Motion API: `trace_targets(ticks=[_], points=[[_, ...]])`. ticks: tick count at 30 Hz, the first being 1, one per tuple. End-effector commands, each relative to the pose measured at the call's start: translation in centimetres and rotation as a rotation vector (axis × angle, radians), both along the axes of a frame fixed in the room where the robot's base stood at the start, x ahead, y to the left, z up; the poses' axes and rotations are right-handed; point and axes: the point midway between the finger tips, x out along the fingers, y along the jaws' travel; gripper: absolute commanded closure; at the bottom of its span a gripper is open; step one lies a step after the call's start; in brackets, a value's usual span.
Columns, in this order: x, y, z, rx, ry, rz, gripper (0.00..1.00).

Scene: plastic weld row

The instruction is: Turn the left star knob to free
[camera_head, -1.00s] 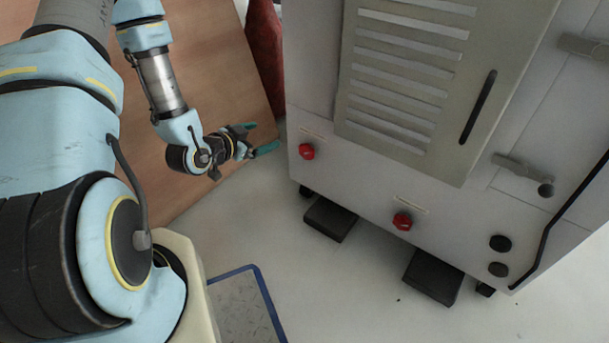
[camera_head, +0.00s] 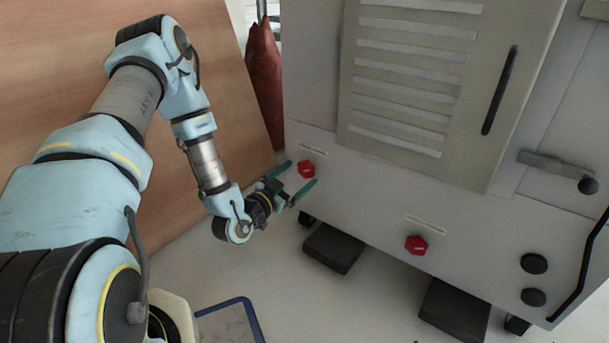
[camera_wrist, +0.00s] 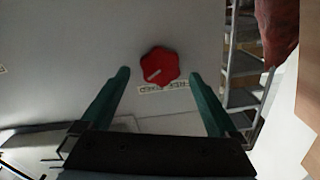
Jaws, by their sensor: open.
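The left star knob (camera_head: 306,169) is red and sits low on the left of the grey machine's front panel. In the wrist view the knob (camera_wrist: 160,66) has a pale pointer line lying aslant, and a small printed label lies beside it, too small to read surely. My gripper (camera_head: 303,173) is open, its two green fingers pointing at the panel on either side of the knob's line. In the wrist view the knob shows between and just beyond the fingertips (camera_wrist: 160,74), apparently untouched. A second red star knob (camera_head: 416,245) sits further right on the panel.
The grey machine (camera_head: 370,190) has a slatted door (camera_head: 405,85) with a black handle (camera_head: 499,90). Black feet blocks (camera_head: 333,248) stand under it. A wooden board (camera_head: 60,75) and a red hanging cloth (camera_head: 265,80) are at left. Two black buttons (camera_head: 534,264) are at right.

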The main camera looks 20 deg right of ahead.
Motion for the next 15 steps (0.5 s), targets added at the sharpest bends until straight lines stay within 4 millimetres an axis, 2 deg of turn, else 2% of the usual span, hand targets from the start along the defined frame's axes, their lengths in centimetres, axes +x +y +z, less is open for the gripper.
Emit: trace_targets(ticks=[6, 15], points=[[1.3, -2.4, -0.1, -0.001, 0.000, 0.000, 0.05], [1.7, -3.0, 0.0, 0.001, 0.000, 0.000, 0.05]])
